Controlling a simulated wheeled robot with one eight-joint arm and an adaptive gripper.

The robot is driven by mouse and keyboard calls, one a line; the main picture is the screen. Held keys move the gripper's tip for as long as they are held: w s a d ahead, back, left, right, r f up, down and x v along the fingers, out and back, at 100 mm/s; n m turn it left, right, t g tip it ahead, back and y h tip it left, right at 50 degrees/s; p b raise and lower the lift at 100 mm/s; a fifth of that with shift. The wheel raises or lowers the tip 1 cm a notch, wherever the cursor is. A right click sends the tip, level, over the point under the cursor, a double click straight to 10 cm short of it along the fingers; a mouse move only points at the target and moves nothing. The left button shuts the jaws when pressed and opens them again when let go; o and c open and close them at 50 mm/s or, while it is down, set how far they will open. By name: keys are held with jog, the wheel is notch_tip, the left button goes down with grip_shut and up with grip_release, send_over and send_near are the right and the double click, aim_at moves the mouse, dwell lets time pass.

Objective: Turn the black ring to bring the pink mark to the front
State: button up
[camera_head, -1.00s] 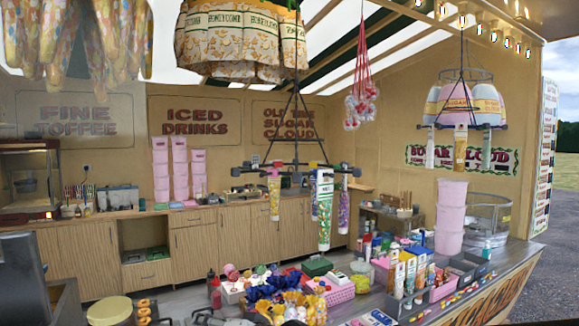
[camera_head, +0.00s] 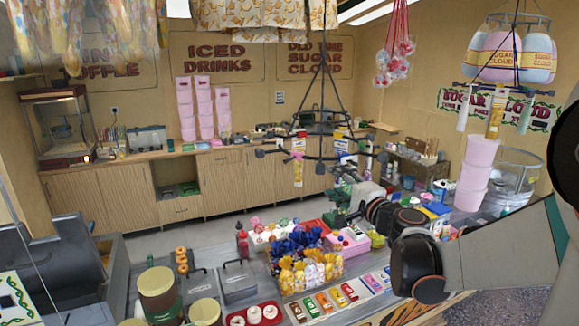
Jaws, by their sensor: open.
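The black ring (camera_head: 260,153) hangs level on dark rods in the middle of the camera view, with short knobbed arms around its rim. A yellow and orange tube (camera_head: 298,170) hangs from its near left side, and other tubes hang at its right side. My gripper (camera_head: 343,178) is at the end of my arm, which enters from the right. It is small and partly lost against the clutter, just below the ring's near right side. It appears open and empty. I cannot tell whether it touches the ring.
Pink tubs (camera_head: 476,175) stand in a stack on the right counter. Blue and yellow wrapped sweets (camera_head: 310,270) and a red tray (camera_head: 252,315) crowd the counter below.

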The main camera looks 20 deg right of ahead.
aim_at(324, 171)
jog(key=shift+w+a+r+b, duration=0.1)
jog(key=shift+w+b, duration=0.6)
jog(key=shift+w, duration=3.9)
jog(key=shift+c, duration=0.3)
jog(key=c, duration=0.7)
jog(key=shift+c, duration=0.2)
